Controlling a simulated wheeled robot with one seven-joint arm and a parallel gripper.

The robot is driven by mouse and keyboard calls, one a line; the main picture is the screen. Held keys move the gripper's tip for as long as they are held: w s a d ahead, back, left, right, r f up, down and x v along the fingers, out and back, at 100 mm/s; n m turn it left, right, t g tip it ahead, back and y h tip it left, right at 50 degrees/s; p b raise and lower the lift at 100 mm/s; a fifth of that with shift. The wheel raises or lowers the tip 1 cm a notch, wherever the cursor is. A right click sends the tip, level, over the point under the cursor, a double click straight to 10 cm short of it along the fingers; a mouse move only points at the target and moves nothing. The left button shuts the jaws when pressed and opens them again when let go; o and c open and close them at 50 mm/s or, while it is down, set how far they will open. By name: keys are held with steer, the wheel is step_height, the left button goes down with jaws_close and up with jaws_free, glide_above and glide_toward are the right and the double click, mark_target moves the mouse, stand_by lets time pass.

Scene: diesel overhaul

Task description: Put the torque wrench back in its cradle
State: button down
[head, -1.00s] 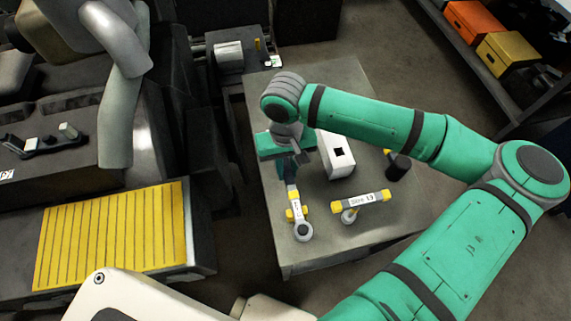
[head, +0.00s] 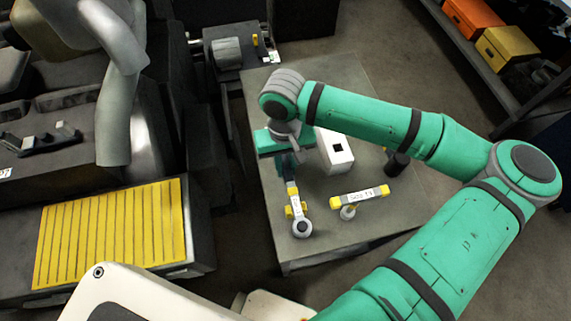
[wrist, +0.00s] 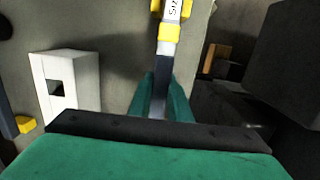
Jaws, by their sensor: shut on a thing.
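The torque wrench (head: 293,190) has a grey shaft, a white label, yellow parts and a round grey head towards the table's front edge. My gripper (head: 287,160) points down and is shut on its shaft; in the wrist view the green fingers (wrist: 165,98) close around the shaft (wrist: 163,75). Yellow pieces (head: 289,212) flank the wrench near its head. They may be the cradle, but I cannot tell whether the wrench rests in them or hangs above. A second labelled bar with yellow ends (head: 360,196) stands to the right over a round grey piece.
A white block with a dark square opening (head: 336,153) stands close right of my gripper on the grey table (head: 340,238). A dark cylinder (head: 397,163) stands further right. A dark machine with a yellow ribbed panel (head: 110,232) is at left. The table's front strip is clear.

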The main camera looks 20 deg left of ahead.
steer(key=shift+f, duration=0.2)
steer(key=shift+f, duration=0.9)
steer(key=c, duration=1.6)
jaws_free()
steer(key=shift+o, duration=0.2)
steer(key=r, duration=1)
steer(key=shift+w+a+r, duration=0.25)
steer(key=shift+w+r, duration=0.1)
steer(key=shift+w, duration=0.05)
